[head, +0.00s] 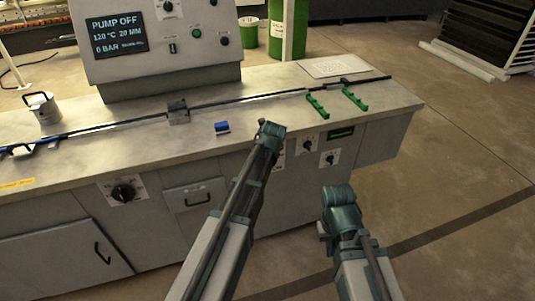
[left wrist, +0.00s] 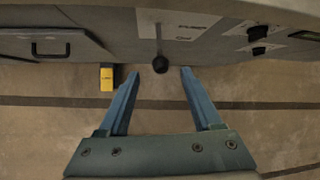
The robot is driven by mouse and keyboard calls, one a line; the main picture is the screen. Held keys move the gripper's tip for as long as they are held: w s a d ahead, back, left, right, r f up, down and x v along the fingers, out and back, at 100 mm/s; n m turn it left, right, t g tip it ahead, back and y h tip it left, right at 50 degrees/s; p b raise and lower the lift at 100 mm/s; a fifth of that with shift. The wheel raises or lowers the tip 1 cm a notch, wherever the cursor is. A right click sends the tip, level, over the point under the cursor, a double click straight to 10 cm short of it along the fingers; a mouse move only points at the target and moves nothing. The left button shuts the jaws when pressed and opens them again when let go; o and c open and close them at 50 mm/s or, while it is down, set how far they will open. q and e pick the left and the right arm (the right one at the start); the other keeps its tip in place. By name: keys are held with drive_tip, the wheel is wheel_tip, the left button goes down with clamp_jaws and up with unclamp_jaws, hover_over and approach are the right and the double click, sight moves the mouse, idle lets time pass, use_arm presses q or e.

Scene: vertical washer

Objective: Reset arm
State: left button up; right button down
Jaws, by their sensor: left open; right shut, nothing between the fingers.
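My left gripper (left wrist: 160,72) is open in the left wrist view, its two blue fingers spread apart with nothing held between them. A round black knob (left wrist: 160,64) on a short stem shows between and just beyond the fingertips. In the head view my left arm reaches up in front of the counter, and its fingers are hidden there. My right gripper (head: 323,231) is small and partly hidden by my right arm, in front of the counter's right end. It is shut and empty, apart from the counter.
The washer counter (head: 250,90) carries a control panel (head: 160,30), a blue clip (head: 222,128), green handles (head: 317,105) and a metal canister (head: 44,108). Its front has dials and a handled door (head: 65,255). Floor (head: 460,170) at right is clear.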

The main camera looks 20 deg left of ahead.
use_arm(q)
drive_tip(key=shift+s+r, duration=0.1)
drive_tip(key=shift+r, duration=0.05)
idle(0.3)
drive_tip(key=s+d+n+g, duration=0.2)
drive_tip(key=s+d+n, duration=0.2)
drive_tip(key=s+n, duration=0.4)
drive_tip(key=s+d+n+g+p, duration=0.1)
drive_tip(key=s+d+n+g, duration=0.1)
drive_tip(key=s+d+n, duration=0.3)
drive_tip(key=s+d+n+g+p, duration=0.1)
drive_tip(key=s+d+n, duration=0.4)
drive_tip(key=s+n, duration=0.5)
drive_tip(key=s+g, duration=0.1)
drive_tip(key=s, duration=0.5)
drive_tip(key=shift+s+f+n+h, duration=0.35)
drive_tip(key=shift+f+n+h, duration=0.05)
drive_tip(key=shift+c, duration=0.2)
